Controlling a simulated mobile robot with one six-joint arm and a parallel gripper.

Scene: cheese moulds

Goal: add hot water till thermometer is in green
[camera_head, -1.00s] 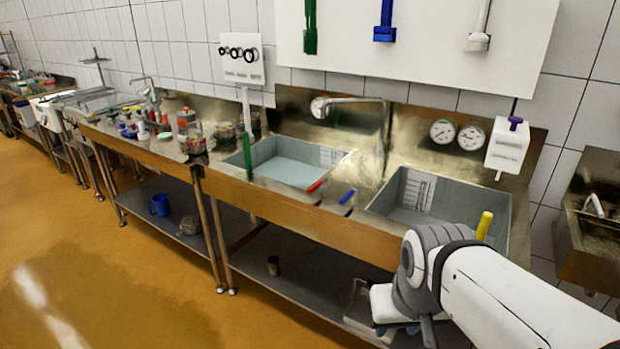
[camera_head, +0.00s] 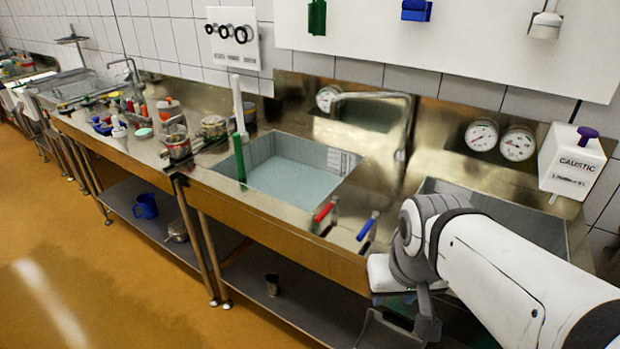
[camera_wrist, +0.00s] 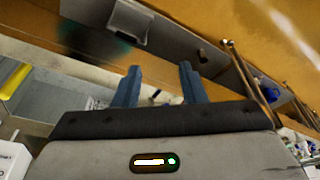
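The left basin (camera_head: 262,190) is set in the steel counter and holds pale water. A tap (camera_head: 375,96) arches behind it. A red-handled valve (camera_head: 325,212) and a blue-handled valve (camera_head: 367,226) stand at the counter's front edge, right of this basin. A round dial (camera_head: 327,98) is on the backsplash by the tap. Two more dials, one (camera_head: 481,135) beside another (camera_head: 517,143), are further right. Their needles and colours are too small to read. My gripper (camera_wrist: 158,82) shows two blue fingers apart with nothing between them. In the head view, my arm hides most of it, right of the valves.
The right basin (camera_head: 520,222) is partly hidden by my arm. A white caustic dispenser (camera_head: 571,160) hangs at the right. A green-handled tool (camera_head: 239,158) stands at the left basin. Jars crowd the counter's left. A cup (camera_head: 272,284) is on the lower shelf (camera_head: 305,305). The floor (camera_head: 90,270) is clear.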

